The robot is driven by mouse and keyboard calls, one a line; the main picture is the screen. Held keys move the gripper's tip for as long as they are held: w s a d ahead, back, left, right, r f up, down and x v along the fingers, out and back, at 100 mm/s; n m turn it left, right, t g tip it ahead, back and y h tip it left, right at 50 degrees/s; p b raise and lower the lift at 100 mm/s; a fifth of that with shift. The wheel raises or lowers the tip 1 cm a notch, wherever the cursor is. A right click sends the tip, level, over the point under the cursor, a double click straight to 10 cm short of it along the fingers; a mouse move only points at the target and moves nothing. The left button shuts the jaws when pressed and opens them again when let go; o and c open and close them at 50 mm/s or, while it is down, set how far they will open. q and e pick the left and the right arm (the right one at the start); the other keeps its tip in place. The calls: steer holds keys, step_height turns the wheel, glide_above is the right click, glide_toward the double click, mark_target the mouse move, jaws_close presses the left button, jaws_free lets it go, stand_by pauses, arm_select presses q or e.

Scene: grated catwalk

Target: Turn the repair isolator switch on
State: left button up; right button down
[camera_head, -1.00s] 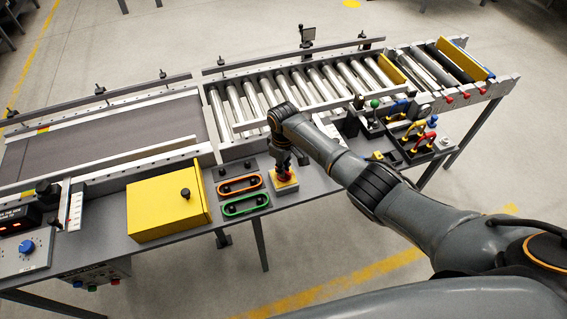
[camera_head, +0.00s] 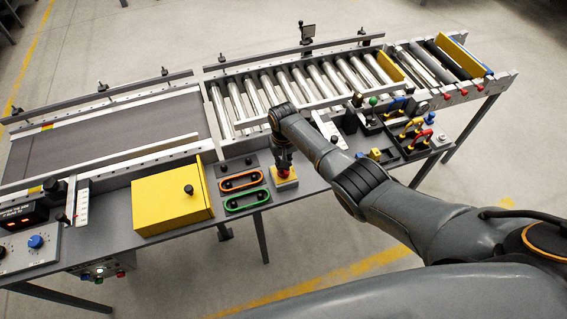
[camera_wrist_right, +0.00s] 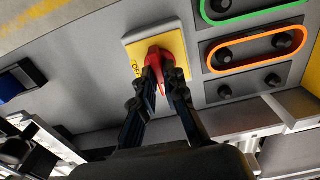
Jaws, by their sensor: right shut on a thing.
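The repair isolator switch is a red rotary handle (camera_wrist_right: 155,62) on a yellow square plate (camera_wrist_right: 174,40), set on the grey bench beside the green and orange outlined panels. In the head view its yellow plate (camera_head: 285,183) shows below my right gripper (camera_head: 284,168), which points down at it. In the right wrist view my right gripper (camera_wrist_right: 161,78) has its two fingers on either side of the red handle, shut on it. My left gripper is not in view.
An orange outlined panel (camera_head: 241,181) and a green outlined one (camera_head: 246,200) lie left of the switch. A yellow box (camera_head: 168,204) stands further left. A roller conveyor (camera_head: 300,87) runs behind. A black tray with padlocks (camera_head: 409,143) sits to the right.

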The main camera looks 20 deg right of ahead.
steer(key=shift+w+r, duration=0.1)
stand_by(0.3)
steer(key=c, duration=1.4)
jaws_free()
step_height(320, 180, up, 12)
